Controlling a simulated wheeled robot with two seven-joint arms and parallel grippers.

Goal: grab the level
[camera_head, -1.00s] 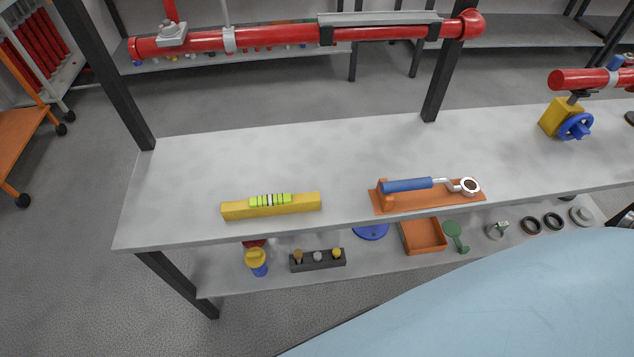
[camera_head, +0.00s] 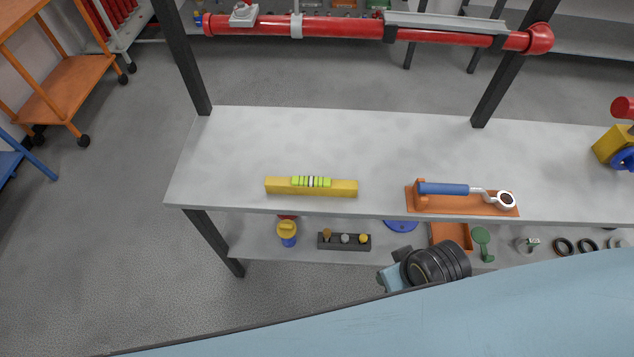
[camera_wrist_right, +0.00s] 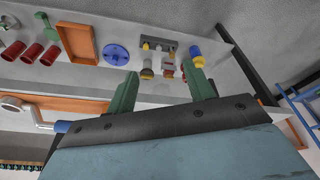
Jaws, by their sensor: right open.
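The level (camera_head: 340,188) is a yellow bar with a lime-green striped vial on top. It lies flat near the front edge of the grey shelf top (camera_head: 290,145) in the head view. In the right wrist view I cannot make the level out. My right gripper (camera_wrist_right: 163,72) shows there with two green fingers spread apart and nothing between them. A black and light blue part of my arm shows below the shelf's front edge in the head view, to the right of the level. My left gripper is not in view.
An orange holder (camera_head: 450,205) with a blue-handled wrench (camera_head: 445,189) lies right of the level. A red pipe (camera_head: 345,27) runs above the back. Black posts (camera_head: 185,60) stand behind. The lower shelf (camera_head: 260,247) holds a small dark block (camera_head: 345,243) and other parts.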

